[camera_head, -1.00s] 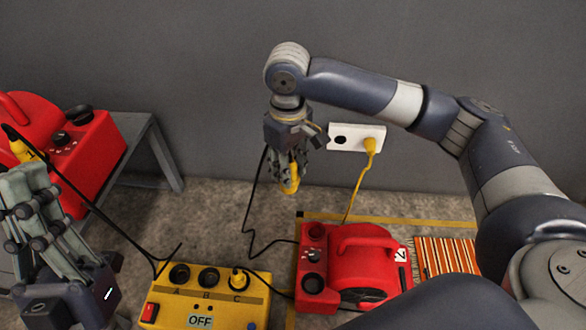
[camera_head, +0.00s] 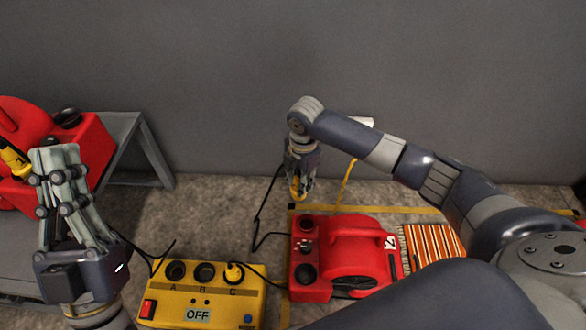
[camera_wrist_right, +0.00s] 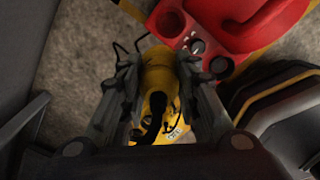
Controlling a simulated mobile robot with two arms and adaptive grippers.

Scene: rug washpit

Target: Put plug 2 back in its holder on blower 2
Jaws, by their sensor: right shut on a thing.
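My right gripper (camera_head: 300,188) is shut on plug 2 (camera_wrist_right: 157,72), a yellow plug with a black cable, and holds it in the air. Plug 2 also shows in the head view (camera_head: 296,194). Blower 2 (camera_head: 345,240), red with a 2 label, stands on the floor just below and right of it. The panel also shows in the right wrist view (camera_wrist_right: 197,46). My left gripper (camera_head: 58,152) is at the left; its opening is unclear.
A yellow power box (camera_head: 200,295) marked OFF has sockets A, B and C, with a yellow plug in C (camera_head: 233,272). Another red blower (camera_head: 85,140) stands on a grey bench (camera_head: 125,125), a yellow plug (camera_head: 14,158) beside it. A striped rug (camera_head: 433,245) lies right of blower 2.

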